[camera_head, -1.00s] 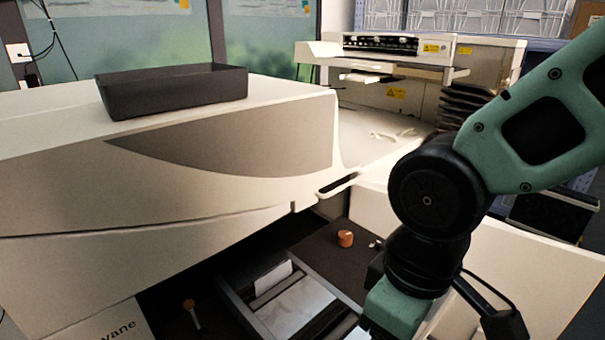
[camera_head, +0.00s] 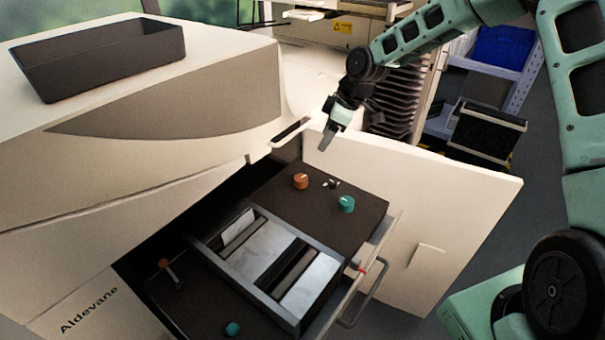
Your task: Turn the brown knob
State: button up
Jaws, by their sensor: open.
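The brown knob (camera_head: 300,180) is a short orange-brown cylinder on the dark top panel of an open drawer (camera_head: 370,208). It stands near the panel's back left part, beside a small metal fitting (camera_head: 331,184) and a teal knob (camera_head: 346,204). My gripper (camera_head: 326,142) is small in view, pointing down, above and slightly right of the brown knob in the picture. It is apart from the knob and holds nothing that I can see. The jaws are open, though the gap between the fingers is hard to make out.
An orange-topped lever (camera_head: 168,268) and another teal knob (camera_head: 232,328) sit on the drawer's left part. A white door panel (camera_head: 430,205) stands open to the right. The printer body (camera_head: 150,150) overhangs the drawer's back, with a black tray (camera_head: 105,62) on top.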

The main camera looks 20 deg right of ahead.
aim_at(302, 178)
jog(key=p+x, duration=0.3)
jog(key=x, duration=1.4)
jog(key=shift+s+p, duration=0.1)
jog(key=shift+p, duration=0.25)
jog(key=c, duration=1)
